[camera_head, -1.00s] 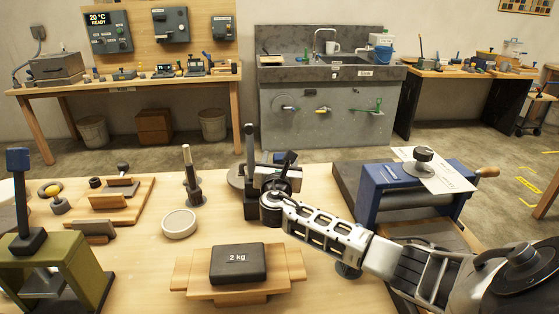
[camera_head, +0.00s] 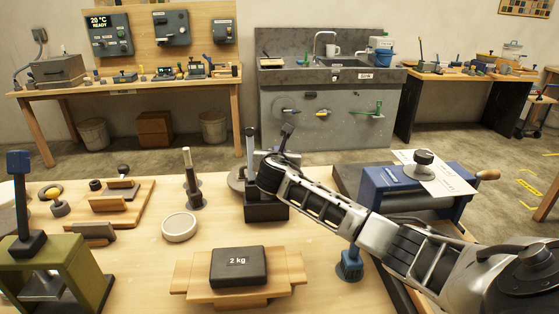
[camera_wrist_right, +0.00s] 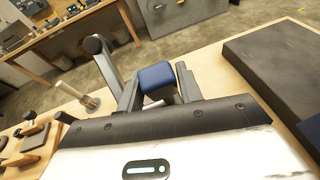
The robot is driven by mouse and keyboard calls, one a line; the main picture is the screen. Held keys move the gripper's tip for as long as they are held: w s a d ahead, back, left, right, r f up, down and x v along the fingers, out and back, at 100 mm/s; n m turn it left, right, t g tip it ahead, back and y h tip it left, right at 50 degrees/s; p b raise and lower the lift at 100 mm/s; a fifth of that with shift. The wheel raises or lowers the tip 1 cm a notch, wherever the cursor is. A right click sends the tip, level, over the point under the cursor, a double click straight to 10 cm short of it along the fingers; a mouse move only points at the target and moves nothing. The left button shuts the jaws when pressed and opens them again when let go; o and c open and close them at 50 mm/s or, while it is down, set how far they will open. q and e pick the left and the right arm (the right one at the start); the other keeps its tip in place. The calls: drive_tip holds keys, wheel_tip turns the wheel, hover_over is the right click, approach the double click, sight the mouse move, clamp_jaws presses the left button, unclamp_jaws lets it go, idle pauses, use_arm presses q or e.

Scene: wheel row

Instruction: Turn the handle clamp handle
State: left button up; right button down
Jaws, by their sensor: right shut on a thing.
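The handle clamp (camera_head: 266,211) has a dark block base on the near table, largely behind my right wrist in the head view. In the right wrist view a blue block-shaped handle grip (camera_wrist_right: 157,84) lies between the two fingers of my right gripper (camera_wrist_right: 159,76), which is shut on it. A grey upright with a round end (camera_wrist_right: 97,44) rises to the left of the fingers. In the head view my right wrist covers the fingertips and the grip. My left gripper is not in view.
A dark 2 kg block (camera_head: 238,266) lies on a wooden board in front. A blue roller machine (camera_head: 410,190) stands right. An olive clamp (camera_head: 50,270) stands far left.

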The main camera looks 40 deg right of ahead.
drive_tip(key=shift+w+d+r+g+y, duration=0.15)
drive_tip(key=shift+w+d+g+y, duration=0.3)
drive_tip(key=shift+w+g, duration=0.25)
drive_tip(key=shift+w+d+r+g+y, duration=0.1)
drive_tip(key=shift+w+d+g+y, duration=0.25)
drive_tip(key=shift+w+g+y, duration=0.35)
drive_tip(key=shift+s, duration=0.15)
drive_tip(key=c, duration=0.9)
unclamp_jaws()
drive_tip(key=shift+c, duration=0.2)
drive_tip(key=v, duration=1.6)
drive_tip(key=shift+b, duration=0.4)
